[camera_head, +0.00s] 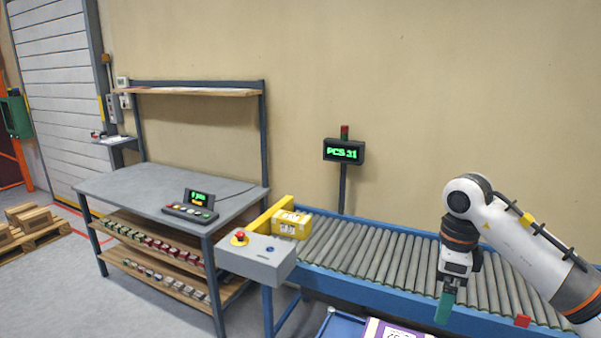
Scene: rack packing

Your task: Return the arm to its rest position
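My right arm comes in from the right edge, its white links bent at the elbow and its wrist pointing down. My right gripper (445,305) hangs above the front edge of the roller conveyor (350,249). Its teal lower end is seen from one side, so I cannot tell whether the fingers are open or shut. No held object is clearly visible. My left gripper is not in view.
A grey workbench (145,187) stands left. A display post (343,151) rises behind. A purple-edged item (392,333) shows below.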

